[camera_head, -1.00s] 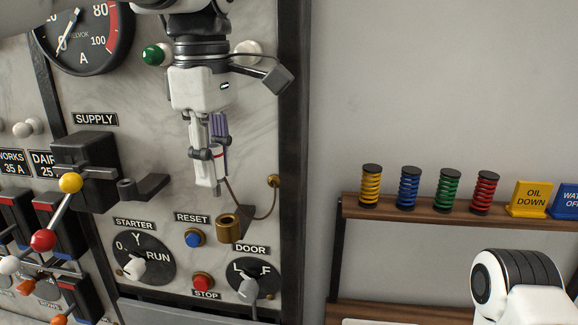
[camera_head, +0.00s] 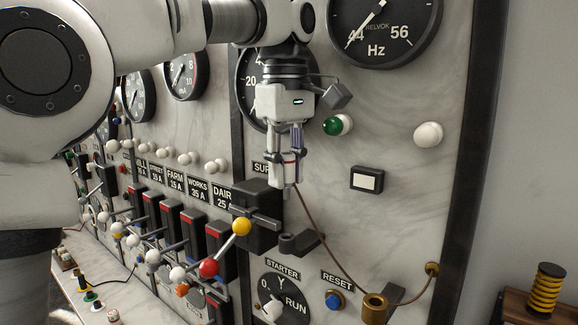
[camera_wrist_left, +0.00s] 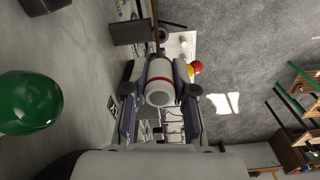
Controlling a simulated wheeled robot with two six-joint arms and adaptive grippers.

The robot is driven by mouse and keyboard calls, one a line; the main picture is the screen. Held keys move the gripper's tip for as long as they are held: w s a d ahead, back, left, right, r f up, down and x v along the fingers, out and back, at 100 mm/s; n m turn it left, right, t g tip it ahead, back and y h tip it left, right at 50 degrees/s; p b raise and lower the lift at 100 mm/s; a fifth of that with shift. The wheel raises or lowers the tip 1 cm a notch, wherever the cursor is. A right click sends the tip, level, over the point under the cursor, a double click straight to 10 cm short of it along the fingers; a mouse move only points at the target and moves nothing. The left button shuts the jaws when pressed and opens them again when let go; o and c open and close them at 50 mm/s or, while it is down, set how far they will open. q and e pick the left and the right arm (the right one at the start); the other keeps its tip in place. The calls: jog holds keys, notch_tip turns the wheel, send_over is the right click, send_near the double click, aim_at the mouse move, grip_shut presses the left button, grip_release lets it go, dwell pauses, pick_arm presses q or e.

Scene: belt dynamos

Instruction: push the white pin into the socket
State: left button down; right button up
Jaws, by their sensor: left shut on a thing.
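My left gripper (camera_head: 289,163) is shut on the white pin (camera_head: 288,178), which has a red band and points down; a brown cord runs from it. The pin also shows between the fingers in the left wrist view (camera_wrist_left: 159,92). Gripper and pin are in front of the panel, over the SUPPLY label, above the black supply switch (camera_head: 256,208) and its black bracket (camera_head: 299,243). A brass cup-shaped socket (camera_head: 375,309) stands out lower right, well apart from the pin. My right gripper is out of view.
The brown cord ends at a brass boss (camera_head: 432,268). The starter dial (camera_head: 283,300) and blue reset button (camera_head: 334,300) are below.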

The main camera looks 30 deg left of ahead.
aim_at(286, 199)
pick_arm(q)
notch_tip(286, 199, down, 4)
jog(key=shift+w+a+f+b, duration=0.1)
jog(key=shift+a+f+b, duration=0.05)
jog(key=shift+b, duration=1.1)
jog(key=shift+f+b, duration=0.3)
jog(key=shift+f, duration=0.2)
jog(key=shift+f+b, duration=1.65)
jog(key=shift+f, duration=0.05)
jog(key=c, duration=0.9)
grip_release()
jog(key=shift+r, duration=0.1)
jog(key=shift+o, duration=0.2)
